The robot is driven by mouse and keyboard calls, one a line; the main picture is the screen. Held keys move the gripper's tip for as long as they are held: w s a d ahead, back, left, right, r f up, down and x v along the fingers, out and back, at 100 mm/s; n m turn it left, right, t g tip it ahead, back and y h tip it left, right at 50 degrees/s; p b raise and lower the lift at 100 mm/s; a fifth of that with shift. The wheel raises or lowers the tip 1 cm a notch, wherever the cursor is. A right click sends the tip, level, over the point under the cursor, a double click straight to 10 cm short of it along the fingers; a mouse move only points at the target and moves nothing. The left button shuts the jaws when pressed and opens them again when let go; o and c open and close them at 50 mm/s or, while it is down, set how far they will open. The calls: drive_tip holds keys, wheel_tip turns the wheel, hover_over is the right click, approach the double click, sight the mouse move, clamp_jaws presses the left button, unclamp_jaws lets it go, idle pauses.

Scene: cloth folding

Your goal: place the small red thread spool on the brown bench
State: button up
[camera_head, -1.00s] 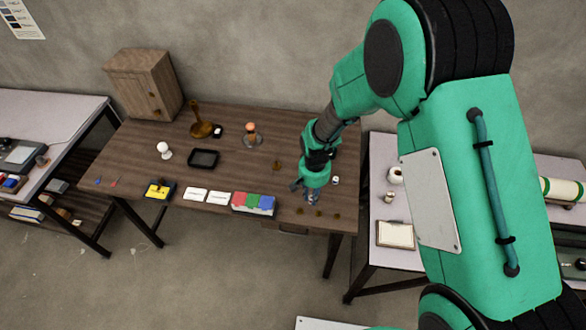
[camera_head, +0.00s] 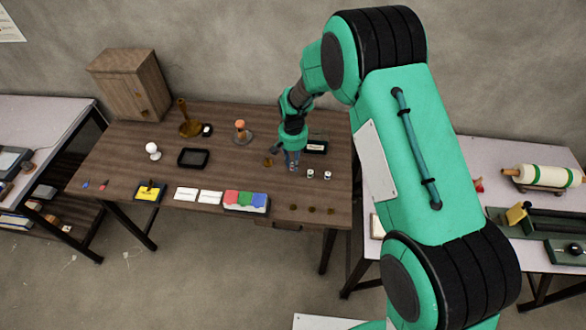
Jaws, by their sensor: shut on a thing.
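The brown bench (camera_head: 225,168) is the dark wood table in the middle of the head view. My gripper (camera_head: 292,168) points down over its right part, close to the top. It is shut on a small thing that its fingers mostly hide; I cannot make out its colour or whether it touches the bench. Two small pale spool-like pieces (camera_head: 310,173) (camera_head: 327,175) stand just right of the gripper. A tiny red piece (camera_head: 104,184) lies at the bench's left end; it is too small to identify.
A black tray (camera_head: 193,158), a white knob (camera_head: 152,149), a brown stand (camera_head: 189,125) and an orange-topped stand (camera_head: 241,131) are left of the gripper. A red-green-blue box (camera_head: 245,200) and white cards (camera_head: 198,195) line the front edge. A wooden cabinet (camera_head: 133,85) stands at the back left.

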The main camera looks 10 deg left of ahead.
sight(293, 174)
idle(0.3)
drive_tip(key=shift+f+b, duration=0.35)
drive_tip(key=shift+f, duration=1.4)
drive_tip(key=shift+f, duration=0.1)
drive_tip(key=o, duration=0.7)
wheel_tip(293, 174, up, 12)
drive_tip(key=p, duration=0.1)
drive_tip(key=shift+p, duration=0.35)
